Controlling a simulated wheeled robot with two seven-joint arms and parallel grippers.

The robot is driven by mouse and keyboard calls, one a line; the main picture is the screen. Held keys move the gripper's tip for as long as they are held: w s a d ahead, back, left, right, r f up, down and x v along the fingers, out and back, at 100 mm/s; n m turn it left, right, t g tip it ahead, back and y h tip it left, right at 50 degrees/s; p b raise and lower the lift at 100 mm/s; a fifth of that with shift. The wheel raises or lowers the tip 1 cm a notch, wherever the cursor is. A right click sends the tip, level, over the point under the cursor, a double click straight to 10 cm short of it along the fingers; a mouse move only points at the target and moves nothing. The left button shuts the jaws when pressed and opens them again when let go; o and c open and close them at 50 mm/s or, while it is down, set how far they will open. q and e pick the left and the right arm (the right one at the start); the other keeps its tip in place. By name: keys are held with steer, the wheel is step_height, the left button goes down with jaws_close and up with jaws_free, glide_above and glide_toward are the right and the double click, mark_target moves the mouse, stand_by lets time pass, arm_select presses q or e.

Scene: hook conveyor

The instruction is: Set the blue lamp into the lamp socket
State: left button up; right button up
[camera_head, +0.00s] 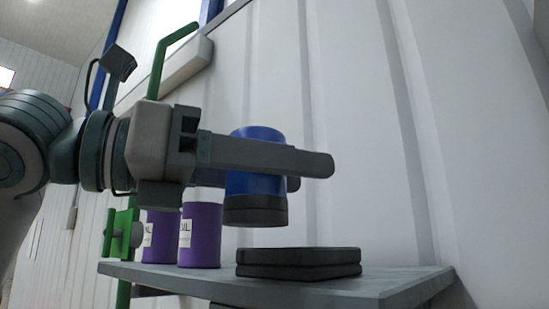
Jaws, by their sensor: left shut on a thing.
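The blue lamp (252,183) is a blue cylinder with a dark grey base, upright between the fingers of my left gripper (300,170). My left gripper is shut on it, and the near finger hides a band across its middle. The lamp hangs a little above the shelf, with a gap below its base. A flat black square block (298,263), which looks like the lamp socket, lies on the shelf below and slightly right of the lamp. Its top is seen nearly edge-on, so any opening is hidden. My right gripper is not in view.
Two purple canisters with white labels, one nearer (203,238) and one behind (160,240), stand on the grey shelf (400,283) left of the black block. A green frame (157,65) rises behind my left arm. The shelf's right end is clear, before a white ribbed wall (420,130).

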arm_select(q)
steer(key=shift+w+d+f+p, duration=0.1)
steer(key=shift+w+d+p, duration=0.2)
steer(key=shift+w+d, duration=0.3)
steer(key=shift+w+d+p, duration=0.2)
steer(key=shift+w+p, duration=0.15)
steer(key=shift+w, duration=0.15)
steer(key=shift+w+d+p, duration=0.35)
steer(key=shift+w, duration=0.15)
steer(key=shift+w+d+p, duration=0.5)
steer(key=shift+w, duration=0.15)
steer(key=shift+w+d+p, duration=0.45)
steer(key=shift+w+p, duration=0.05)
steer(key=shift+w, duration=0.15)
step_height(320, 180, down, 3)
steer(key=b, duration=0.3)
steer(key=shift+s, duration=0.1)
steer(key=shift+b, duration=0.3)
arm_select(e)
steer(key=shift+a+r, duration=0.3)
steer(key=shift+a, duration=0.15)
arm_select(q)
steer(key=shift+f+b, duration=0.15)
steer(key=shift+b, duration=0.15)
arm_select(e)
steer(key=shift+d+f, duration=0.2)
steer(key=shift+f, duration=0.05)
